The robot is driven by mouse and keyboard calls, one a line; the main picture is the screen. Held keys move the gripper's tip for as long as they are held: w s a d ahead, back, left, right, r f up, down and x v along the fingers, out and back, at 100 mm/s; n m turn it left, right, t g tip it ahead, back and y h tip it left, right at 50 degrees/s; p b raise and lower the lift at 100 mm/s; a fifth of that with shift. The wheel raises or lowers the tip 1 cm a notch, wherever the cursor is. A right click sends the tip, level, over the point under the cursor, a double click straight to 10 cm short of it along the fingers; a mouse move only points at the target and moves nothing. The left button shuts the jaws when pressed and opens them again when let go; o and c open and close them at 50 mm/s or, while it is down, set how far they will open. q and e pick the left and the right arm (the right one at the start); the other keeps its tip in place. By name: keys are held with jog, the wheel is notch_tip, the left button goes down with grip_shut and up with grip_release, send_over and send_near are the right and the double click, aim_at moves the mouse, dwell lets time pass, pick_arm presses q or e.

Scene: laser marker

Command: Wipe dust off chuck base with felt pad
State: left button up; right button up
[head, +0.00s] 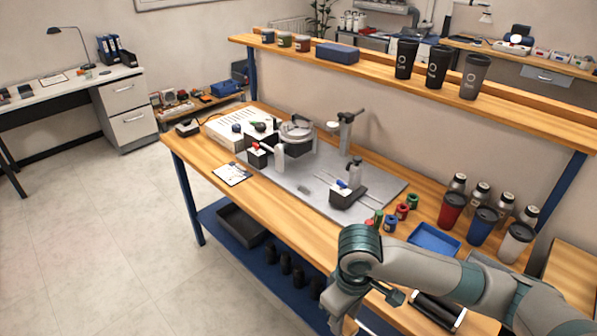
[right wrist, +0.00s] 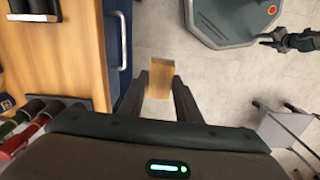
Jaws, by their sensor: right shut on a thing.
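In the right wrist view my right gripper (right wrist: 162,88) is shut on a small tan block, which appears to be the felt pad (right wrist: 160,82). It points down over the floor just off the bench's front edge. The round grey chuck (head: 297,131) stands on the metal plate (head: 305,187), well behind and left of the gripper. Its base is small and partly hidden; dust cannot be told. A dark gripper-like part, probably my left gripper (right wrist: 285,40), shows in the right wrist view, its jaws unclear.
A small block-like fixture (head: 348,194) stands on the plate's front right. Small coloured jars, a blue tray (head: 434,239) and several cups stand on the right of the bench. A black cylinder (head: 439,308) lies near the arm. A shelf (head: 400,83) overhangs the back.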

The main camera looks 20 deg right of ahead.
jog(key=m, duration=0.1)
jog(key=f+m, duration=0.1)
jog(key=m, duration=0.1)
jog(key=s+f+m, duration=0.1)
jog(key=m, duration=0.1)
jog(key=shift+s+a, duration=0.1)
dwell(0.3)
